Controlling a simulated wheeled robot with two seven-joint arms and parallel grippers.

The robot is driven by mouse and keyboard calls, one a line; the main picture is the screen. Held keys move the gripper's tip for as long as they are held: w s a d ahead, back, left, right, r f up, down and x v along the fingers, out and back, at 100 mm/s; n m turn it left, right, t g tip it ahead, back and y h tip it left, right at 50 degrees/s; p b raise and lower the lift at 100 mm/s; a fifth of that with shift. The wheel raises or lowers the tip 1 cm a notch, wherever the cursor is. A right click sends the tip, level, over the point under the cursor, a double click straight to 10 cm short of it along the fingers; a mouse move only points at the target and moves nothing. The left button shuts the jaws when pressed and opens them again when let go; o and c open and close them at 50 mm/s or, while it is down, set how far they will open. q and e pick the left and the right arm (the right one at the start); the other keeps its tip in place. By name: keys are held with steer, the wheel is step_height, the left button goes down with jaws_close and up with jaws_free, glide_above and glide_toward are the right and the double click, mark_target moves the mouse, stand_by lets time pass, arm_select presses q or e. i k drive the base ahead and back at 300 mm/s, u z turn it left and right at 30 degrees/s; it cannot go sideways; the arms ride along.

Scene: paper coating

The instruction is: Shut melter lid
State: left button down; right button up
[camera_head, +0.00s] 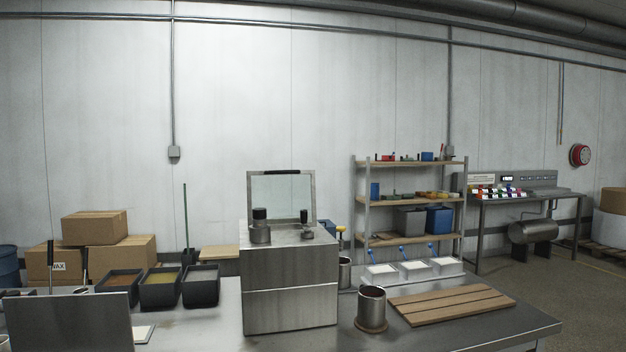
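A brushed steel box (290,283), apparently the melter, stands at the middle of the metal table. A framed, see-through lid (281,197) with a dark strip along its top edge stands upright at the back of the box, so it looks open. Two small metal fittings with black tops, a left one (260,234) and a right one (305,230), stand on top of the box in front of the lid. Neither of my grippers is in view.
Dark trays (201,288) stand left of the box. A grey metal panel (70,322) rises at the lower left. A metal cup (372,309) and a slatted wooden board (452,304) are on the right. Free tabletop (490,328) lies along the front right.

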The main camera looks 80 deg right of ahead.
mark_target(312, 173)
steer(key=z, duration=2.55)
